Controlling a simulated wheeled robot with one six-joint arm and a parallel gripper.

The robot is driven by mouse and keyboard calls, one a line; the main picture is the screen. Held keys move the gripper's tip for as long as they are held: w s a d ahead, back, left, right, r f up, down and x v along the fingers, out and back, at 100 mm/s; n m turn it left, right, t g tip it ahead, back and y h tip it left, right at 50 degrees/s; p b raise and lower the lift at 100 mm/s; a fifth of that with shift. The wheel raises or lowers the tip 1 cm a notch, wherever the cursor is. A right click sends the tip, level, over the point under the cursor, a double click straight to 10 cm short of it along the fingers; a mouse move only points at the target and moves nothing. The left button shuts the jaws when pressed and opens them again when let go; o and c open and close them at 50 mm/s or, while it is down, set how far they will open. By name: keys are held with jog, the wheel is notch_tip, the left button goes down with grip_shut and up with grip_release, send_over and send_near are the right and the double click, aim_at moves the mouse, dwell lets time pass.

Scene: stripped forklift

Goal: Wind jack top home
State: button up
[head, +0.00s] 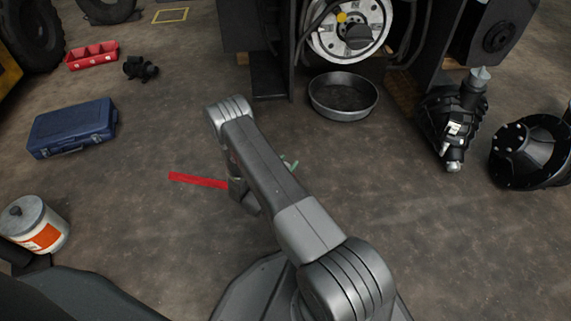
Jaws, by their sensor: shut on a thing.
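My gripper (249,206) points down near the middle of the floor. My own wrist and forearm hide most of it. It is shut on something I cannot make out. A flat red bar or strip (198,181) reaches left from beside the gripper. Its right end meets the wrist in the picture, and I cannot tell whether they touch. A small pale green piece (290,163) shows just past the right side of my forearm. I cannot make out the jack or its top; the arm covers that area.
A grey pan (343,96) stands under the stripped machine (269,51). A blue case (73,128), a red tray (91,55) and a white bucket (37,228) are at left. Black machine parts (452,119) (530,152) stand at right. Floor between is clear.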

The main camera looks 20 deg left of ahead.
jog(key=m+h, duration=0.2)
jog(key=m+g+h, duration=0.1)
jog(key=h, duration=0.2)
jog(key=shift+d+r+m+g+h, duration=0.2)
jog(key=shift+m+g+h, duration=0.1)
jog(key=shift+m, duration=0.1)
jog(key=shift+s+d+m+g+h, duration=0.1)
jog(key=shift+d+m+g+h, duration=0.1)
jog(key=shift+m+g+h, duration=0.9)
jog(key=shift+s+d+m+g+h, duration=0.15)
jog(key=shift+m+g+h, duration=0.55)
jog(key=shift+h, duration=0.7)
jog(key=shift+m, duration=0.3)
jog(key=o, duration=1)
jog(key=shift+d+f, duration=0.1)
notch_tip(320, 180, up, 10)
jog(key=p, duration=0.4)
jog(key=shift+w, duration=0.1)
